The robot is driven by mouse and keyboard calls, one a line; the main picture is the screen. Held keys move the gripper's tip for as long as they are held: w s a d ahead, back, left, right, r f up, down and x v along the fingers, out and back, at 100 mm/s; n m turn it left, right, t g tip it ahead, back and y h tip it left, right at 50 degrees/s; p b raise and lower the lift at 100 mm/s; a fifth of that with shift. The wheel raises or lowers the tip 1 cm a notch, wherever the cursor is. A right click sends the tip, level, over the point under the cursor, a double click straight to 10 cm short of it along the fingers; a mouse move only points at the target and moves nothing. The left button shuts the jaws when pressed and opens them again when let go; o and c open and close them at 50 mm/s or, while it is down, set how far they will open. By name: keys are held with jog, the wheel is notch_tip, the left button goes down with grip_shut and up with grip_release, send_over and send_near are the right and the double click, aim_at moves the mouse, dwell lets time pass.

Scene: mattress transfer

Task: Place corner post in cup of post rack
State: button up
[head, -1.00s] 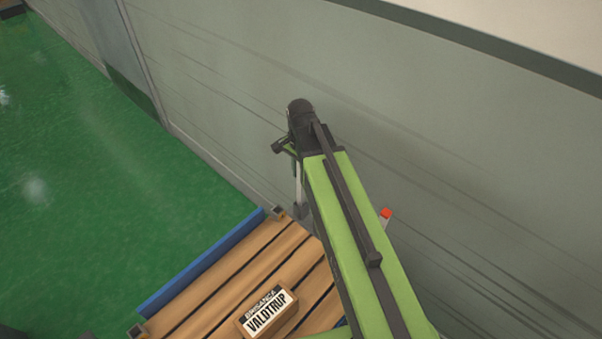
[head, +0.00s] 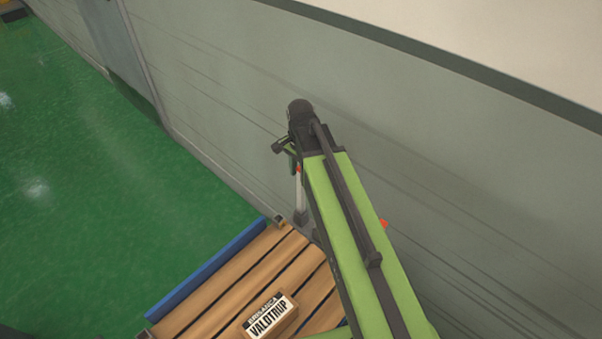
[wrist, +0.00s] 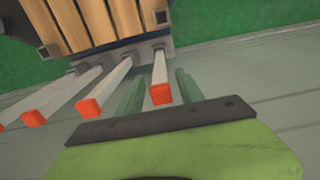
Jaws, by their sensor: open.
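In the wrist view a pale corner post (wrist: 159,70) with an orange-red end stands with its far end at a grey cup of the post rack (wrist: 138,52). My gripper (wrist: 160,75) is open, with one green finger on each side of this post and a visible gap to both. Several like posts, such as the nearest one (wrist: 108,85), stand in a row to the left. In the head view a pale post (head: 298,194) shows below my gripper (head: 294,163), which is mostly hidden by my arm. Whether the post is fully seated cannot be told.
A wooden slatted platform (head: 232,277) with a blue side rail (head: 205,268) adjoins the rack. A labelled box (head: 270,316) lies on the slats. A grey wall (head: 450,150) runs close along the right. Green floor (head: 100,200) is open at the left.

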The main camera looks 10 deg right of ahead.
notch_tip(320, 180, up, 8)
jog(key=p, duration=0.6)
jog(key=shift+f, duration=0.15)
jog(key=shift+s+f+n, duration=0.15)
jog(key=shift+s+n, duration=0.2)
jog(key=shift+n, duration=0.05)
jog(key=s+n, duration=0.2)
jog(key=n, duration=0.1)
jog(key=s+n, duration=0.2)
jog(key=n, duration=0.2)
jog(key=s+n, duration=0.1)
jog(key=n, duration=0.2)
jog(key=shift+s, duration=0.4)
notch_tip(320, 180, up, 4)
jog(key=p, duration=0.3)
jog(key=shift+f, duration=0.1)
jog(key=shift+c, duration=0.4)
